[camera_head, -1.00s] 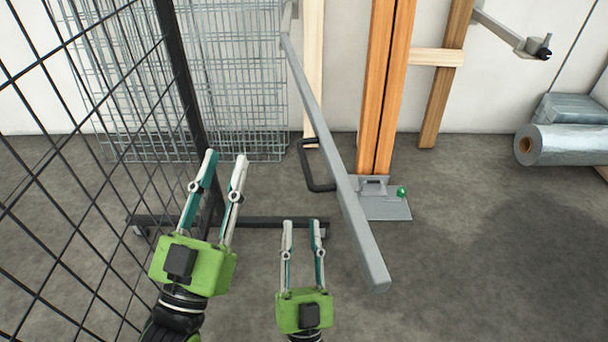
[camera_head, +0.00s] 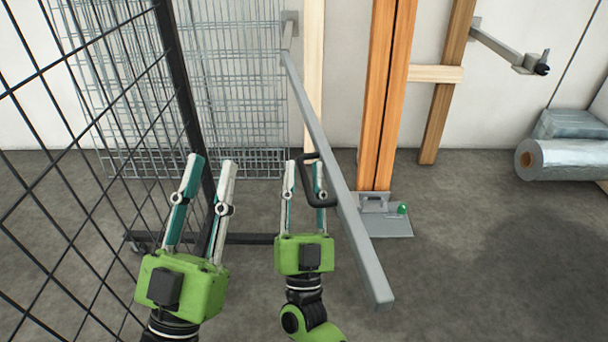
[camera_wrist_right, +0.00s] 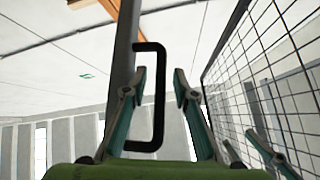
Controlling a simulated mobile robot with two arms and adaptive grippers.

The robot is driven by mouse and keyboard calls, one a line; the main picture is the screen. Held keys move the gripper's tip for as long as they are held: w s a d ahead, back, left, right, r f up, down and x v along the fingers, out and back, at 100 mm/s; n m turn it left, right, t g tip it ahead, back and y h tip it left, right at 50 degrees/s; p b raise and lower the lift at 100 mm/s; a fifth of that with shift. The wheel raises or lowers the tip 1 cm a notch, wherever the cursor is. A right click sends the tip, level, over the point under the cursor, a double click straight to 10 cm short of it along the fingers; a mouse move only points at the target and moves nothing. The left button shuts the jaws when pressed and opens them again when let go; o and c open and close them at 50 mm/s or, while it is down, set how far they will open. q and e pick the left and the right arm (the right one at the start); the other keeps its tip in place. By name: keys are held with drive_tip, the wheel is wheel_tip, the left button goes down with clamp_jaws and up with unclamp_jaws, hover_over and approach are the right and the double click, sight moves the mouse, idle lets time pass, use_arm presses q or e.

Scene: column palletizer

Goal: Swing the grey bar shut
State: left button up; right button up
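The grey bar (camera_head: 335,175) runs from a wall bracket at the back toward me, slanting down to the right, with its free end near the front. Its black handle (camera_head: 311,198) sticks out on the left side. My right gripper (camera_head: 303,166) is open, left of the bar at the handle. In the right wrist view the handle's grip (camera_wrist_right: 161,100) shows between the two open fingers (camera_wrist_right: 159,75), with the bar (camera_wrist_right: 123,75) to the left; I cannot tell the exact depth. My left gripper (camera_head: 211,163) is open and empty, further left.
A black mesh fence (camera_head: 185,110) stands close on the left, near my left gripper. Orange posts (camera_head: 388,95) with a floor plate (camera_head: 388,226) and green knob (camera_head: 403,208) stand right of the bar. Wrapped rolls (camera_head: 570,160) lie far right.

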drive_tip(key=shift+w+r, duration=0.15)
clamp_jaws()
